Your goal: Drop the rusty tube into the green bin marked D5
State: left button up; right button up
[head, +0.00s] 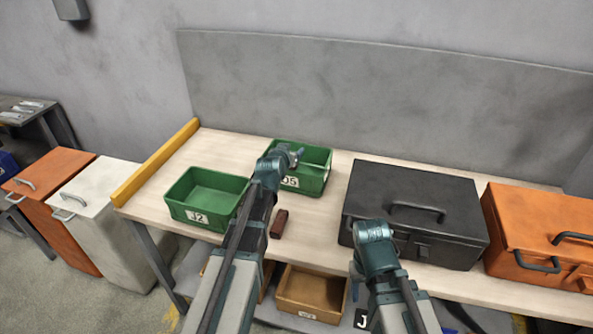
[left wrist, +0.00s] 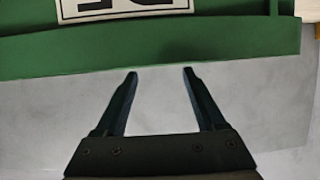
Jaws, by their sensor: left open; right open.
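The green bin marked D5 (head: 318,172) stands on the table at the back, its label partly covered by my left arm. My left gripper (head: 297,154) is open over this bin in the head view. In the left wrist view its fingers (left wrist: 160,72) are apart with nothing between them, and a green bin wall (left wrist: 220,45) with a cut-off white label is beyond the tips. A short reddish-brown piece (head: 279,223), apparently the rusty tube, lies on the table right of my left forearm, apart from both grippers. My right gripper (head: 373,230) is in front of the black toolbox; its fingers are hard to see.
A green bin marked J2 (head: 190,214) stands at left. A black toolbox (head: 390,192) and an orange toolbox (head: 545,225) fill the right side. A yellow rail (head: 155,165) edges the table's left end. A brown bin (head: 310,291) sits on the lower shelf.

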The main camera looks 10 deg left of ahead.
pick_arm(q)
jog(key=p+v, duration=0.5)
jog(key=v, duration=0.9)
jog(key=shift+w, duration=0.1)
